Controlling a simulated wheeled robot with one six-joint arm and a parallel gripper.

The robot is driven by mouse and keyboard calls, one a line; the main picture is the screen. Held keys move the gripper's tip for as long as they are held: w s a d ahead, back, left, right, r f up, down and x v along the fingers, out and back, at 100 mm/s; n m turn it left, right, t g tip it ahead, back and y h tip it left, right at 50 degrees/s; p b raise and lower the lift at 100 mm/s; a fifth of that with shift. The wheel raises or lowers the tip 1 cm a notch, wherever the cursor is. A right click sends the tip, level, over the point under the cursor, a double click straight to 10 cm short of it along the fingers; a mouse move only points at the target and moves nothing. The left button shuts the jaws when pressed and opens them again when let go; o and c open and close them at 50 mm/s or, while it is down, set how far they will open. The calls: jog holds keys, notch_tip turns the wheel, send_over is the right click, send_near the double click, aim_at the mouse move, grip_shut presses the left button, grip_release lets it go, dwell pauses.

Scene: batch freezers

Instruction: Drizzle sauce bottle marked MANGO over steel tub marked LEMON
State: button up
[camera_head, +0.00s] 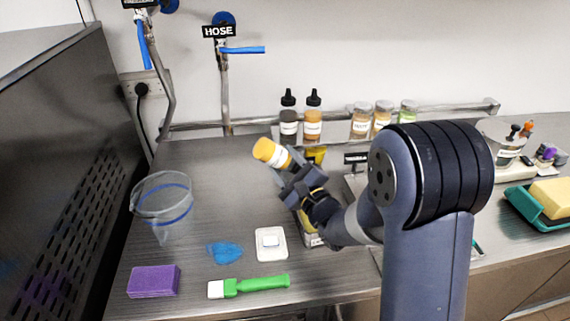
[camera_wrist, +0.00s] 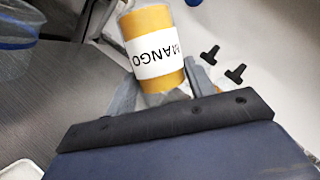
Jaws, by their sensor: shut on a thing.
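The sauce bottle marked MANGO (camera_wrist: 150,45) is yellow-orange with a white label, and its lettering appears upside down in the wrist view. In the head view the bottle (camera_head: 270,152) is tilted, held up above the counter toward the back wall. My gripper (camera_head: 293,172) is shut on it. No tub marked LEMON can be read in either view. My gripper and arm hide part of the counter, where a yellowish container (camera_head: 307,232) shows partly behind my wrist.
Two dark-capped bottles (camera_head: 301,118) and several jars (camera_head: 383,118) stand at the back rail. A clear pitcher (camera_head: 163,205), purple sponge (camera_head: 153,281), blue cloth (camera_head: 225,252), white dish (camera_head: 271,244) and green-handled brush (camera_head: 250,286) occupy the counter's left part. A teal tray (camera_head: 520,208) is at right.

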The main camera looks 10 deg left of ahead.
jog(key=shift+s+d+b, duration=0.2)
jog(key=shift+s+d, duration=0.05)
jog(key=shift+s, duration=0.4)
jog(key=shift+s+d+b, duration=0.15)
jog(key=shift+s+d, duration=0.1)
jog(key=shift+s, duration=0.45)
jog(key=shift+s+d+b, duration=0.2)
jog(key=shift+s+d, duration=0.05)
jog(key=shift+s, duration=0.4)
jog(key=shift+s+d+b, duration=0.15)
jog(key=shift+s+d, duration=0.1)
jog(key=shift+s, duration=0.4)
jog(key=shift+s+d+b, duration=0.15)
jog(key=shift+s+d, duration=0.15)
jog(key=shift+s, duration=0.35)
jog(key=shift+s+d+b, duration=0.15)
jog(key=shift+s+d, duration=0.1)
jog(key=shift+s, duration=0.4)
jog(key=shift+s, duration=0.1)
jog(key=shift+s+d+b, duration=0.1)
jog(key=shift+s+d, duration=0.15)
jog(key=shift+s, duration=0.4)
jog(key=shift+s+d+b, duration=0.15)
jog(key=shift+s+d, duration=0.1)
jog(key=shift+s, duration=0.35)
jog(key=shift+s+d+b, duration=0.1)
jog(key=shift+s+d, duration=0.15)
jog(key=shift+s, duration=0.4)
